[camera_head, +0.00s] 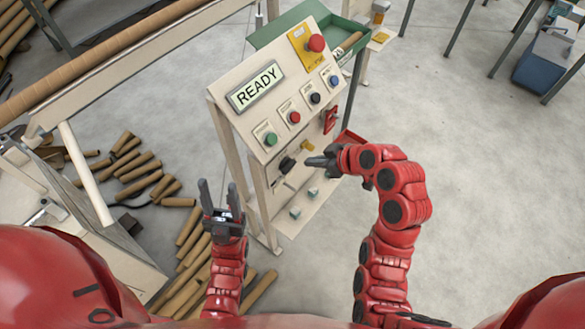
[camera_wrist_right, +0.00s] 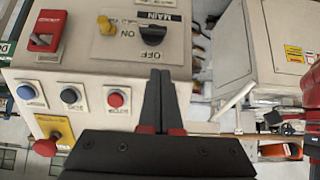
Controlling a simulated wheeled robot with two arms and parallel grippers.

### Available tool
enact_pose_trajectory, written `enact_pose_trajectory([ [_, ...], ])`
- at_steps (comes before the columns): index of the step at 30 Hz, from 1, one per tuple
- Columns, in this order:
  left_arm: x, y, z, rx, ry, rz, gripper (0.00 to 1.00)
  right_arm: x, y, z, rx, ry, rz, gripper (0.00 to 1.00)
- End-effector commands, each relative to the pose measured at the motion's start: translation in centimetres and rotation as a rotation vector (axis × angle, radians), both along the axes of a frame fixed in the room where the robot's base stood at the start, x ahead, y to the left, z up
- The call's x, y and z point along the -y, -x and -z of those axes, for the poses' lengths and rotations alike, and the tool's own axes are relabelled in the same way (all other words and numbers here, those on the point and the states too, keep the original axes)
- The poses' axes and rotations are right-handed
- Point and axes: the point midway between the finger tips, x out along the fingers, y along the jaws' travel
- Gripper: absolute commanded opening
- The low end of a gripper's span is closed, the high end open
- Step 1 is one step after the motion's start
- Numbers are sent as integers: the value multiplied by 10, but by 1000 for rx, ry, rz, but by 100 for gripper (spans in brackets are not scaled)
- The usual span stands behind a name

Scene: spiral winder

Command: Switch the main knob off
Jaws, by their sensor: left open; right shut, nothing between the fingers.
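The black main knob (camera_wrist_right: 153,33) is on the lower front of the control panel (camera_head: 250,110), under a MAIN label, with ON and OFF marked beside it. It also shows in the head view (camera_head: 287,165). I cannot tell clearly which mark it points to. My right gripper (camera_head: 310,163) is shut and empty, to the right of the knob in the head view. In the right wrist view its fingertips (camera_wrist_right: 160,73) are close to the OFF mark and appear apart from the knob. My left gripper (camera_head: 220,195) is open and empty, left of the panel.
A yellow knob (camera_wrist_right: 105,25) and a red switch (camera_wrist_right: 47,28) sit beside the main knob. Green, red, black and blue buttons, a READY display (camera_head: 255,87) and a red emergency stop (camera_head: 316,43) are above. Cardboard tubes (camera_head: 135,165) lie on the floor at left.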

Motion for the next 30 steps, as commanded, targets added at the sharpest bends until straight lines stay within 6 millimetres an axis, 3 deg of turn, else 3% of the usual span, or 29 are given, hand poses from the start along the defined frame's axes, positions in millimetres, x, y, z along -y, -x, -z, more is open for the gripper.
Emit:
enact_pose_trajectory([
  [8, 0, 0, -9, 0, 0, 0, 50, -11, -6, 9, -1, -1, -1, 0],
  [22, 0, 0, -42, 0, 0, 0, 50, -59, -39, 67, -2, 1, -1, 0],
  [30, 0, 0, -56, 0, 0, 0, 50, -59, -40, 101, -2, 0, 1, 0],
])
